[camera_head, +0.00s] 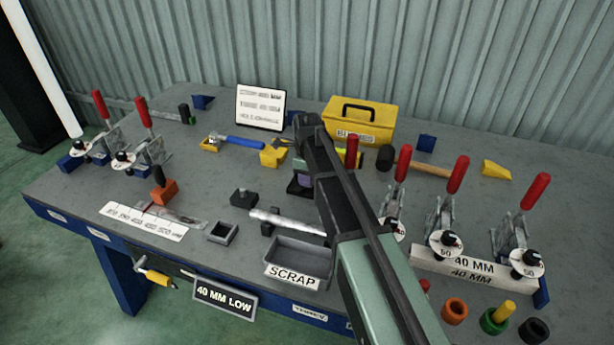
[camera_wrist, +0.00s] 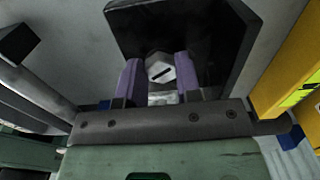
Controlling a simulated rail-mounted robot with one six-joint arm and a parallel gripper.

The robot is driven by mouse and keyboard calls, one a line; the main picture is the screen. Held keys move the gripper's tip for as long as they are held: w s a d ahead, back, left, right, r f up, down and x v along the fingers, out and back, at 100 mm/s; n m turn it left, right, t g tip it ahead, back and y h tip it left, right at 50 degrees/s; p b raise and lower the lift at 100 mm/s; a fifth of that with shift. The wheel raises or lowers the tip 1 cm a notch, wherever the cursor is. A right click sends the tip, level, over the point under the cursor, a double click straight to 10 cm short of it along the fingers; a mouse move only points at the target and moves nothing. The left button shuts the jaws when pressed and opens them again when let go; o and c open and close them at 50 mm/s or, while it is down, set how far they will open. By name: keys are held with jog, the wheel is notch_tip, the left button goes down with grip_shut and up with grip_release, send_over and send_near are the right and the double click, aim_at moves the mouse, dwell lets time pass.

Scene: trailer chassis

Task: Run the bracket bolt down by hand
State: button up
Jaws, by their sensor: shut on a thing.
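In the wrist view, my gripper (camera_wrist: 159,76) has its two purple fingers on either side of a pale hexagonal bolt head (camera_wrist: 160,66). The fingers are shut on the bolt head, which carries a dark line across its face. A dark, flat bracket (camera_wrist: 205,28) lies around and behind the bolt. The bolt's shank is hidden, so how deep it sits cannot be told. In the head view, my gripper (camera_head: 301,184) points down at the middle of the bench, partly hidden behind my arm. The bolt cannot be made out there.
On the grey bench (camera_head: 75,195), a yellow toolbox (camera_head: 358,122) stands behind my arm. A scrap tray (camera_head: 292,272) and a metal rod (camera_head: 285,221) lie in front. Red-handled toggle clamps (camera_head: 447,210) stand at right, others at left.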

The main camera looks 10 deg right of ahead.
jog(key=shift+w, duration=0.1)
dwell(0.4)
jog(key=o, duration=0.9)
jog(key=shift+r, duration=0.1)
notch_tip(320, 180, up, 11)
jog(key=p, duration=1.1)
